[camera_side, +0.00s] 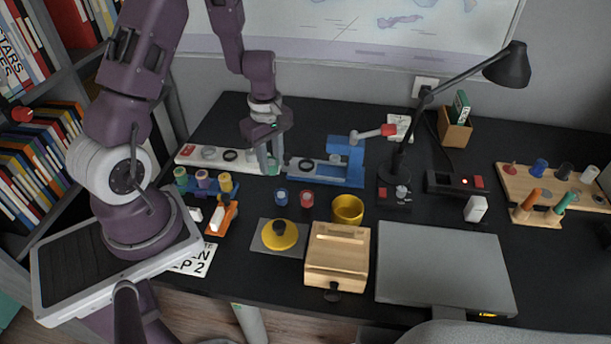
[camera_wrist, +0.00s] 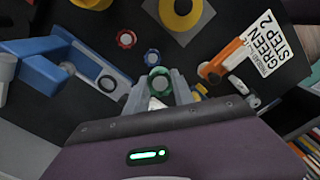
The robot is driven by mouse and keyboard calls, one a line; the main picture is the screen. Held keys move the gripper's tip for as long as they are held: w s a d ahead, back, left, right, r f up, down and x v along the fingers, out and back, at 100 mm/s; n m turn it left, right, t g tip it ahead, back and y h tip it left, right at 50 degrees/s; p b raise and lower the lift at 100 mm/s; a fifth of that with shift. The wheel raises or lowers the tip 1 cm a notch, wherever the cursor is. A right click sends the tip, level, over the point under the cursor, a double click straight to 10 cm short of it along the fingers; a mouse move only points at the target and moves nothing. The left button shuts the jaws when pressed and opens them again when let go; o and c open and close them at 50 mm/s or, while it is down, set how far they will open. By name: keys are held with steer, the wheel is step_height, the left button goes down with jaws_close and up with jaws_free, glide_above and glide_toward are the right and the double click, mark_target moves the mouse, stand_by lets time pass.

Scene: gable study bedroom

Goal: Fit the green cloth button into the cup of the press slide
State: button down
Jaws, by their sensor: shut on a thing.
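My gripper (camera_side: 270,168) is shut on the green cloth button (camera_wrist: 158,80), a round green-rimmed piece between the fingertips in the wrist view. In the side view only a bit of green shows between the fingers. The blue press (camera_side: 346,158) stands to the right of my gripper, with a red-ended lever. Its slide (camera_side: 322,171) reaches left towards my gripper, and the dark ring of the cup (camera_side: 306,164) shows on it. The cup also shows in the wrist view (camera_wrist: 107,84), left of and apart from the held button. How high the button is held is hard to tell.
A white strip with rings (camera_side: 220,157) lies left of my gripper. Blue (camera_side: 281,197) and red (camera_side: 307,199) round pieces stand in front, near a yellow bowl (camera_side: 347,209). An orange-handled tool (camera_side: 222,217) lies front left. The lamp (camera_side: 399,160) stands right of the press.

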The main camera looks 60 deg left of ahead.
steer(key=w+d+r+m, duration=0.2)
steer(key=d+r+m, duration=0.25)
steer(key=m, duration=0.55)
steer(key=w+d+r+m, duration=0.35)
steer(key=d+m, duration=0.25)
steer(key=m, duration=0.4)
steer(key=s+a+f+n, duration=0.4)
steer(key=a+n, duration=0.2)
steer(key=n, duration=0.6)
steer(key=s+a+f+n, duration=0.3)
steer(key=a+f+n, duration=0.2)
steer(key=n, duration=0.7)
steer(key=shift+s+a+f, duration=0.3)
steer(key=shift+s+a, duration=0.1)
steer(key=shift+a, duration=0.55)
steer(key=shift+f, duration=0.1)
step_height(320, 180, down, 9)
steer(key=shift+f, duration=0.2)
steer(key=shift+f, duration=0.1)
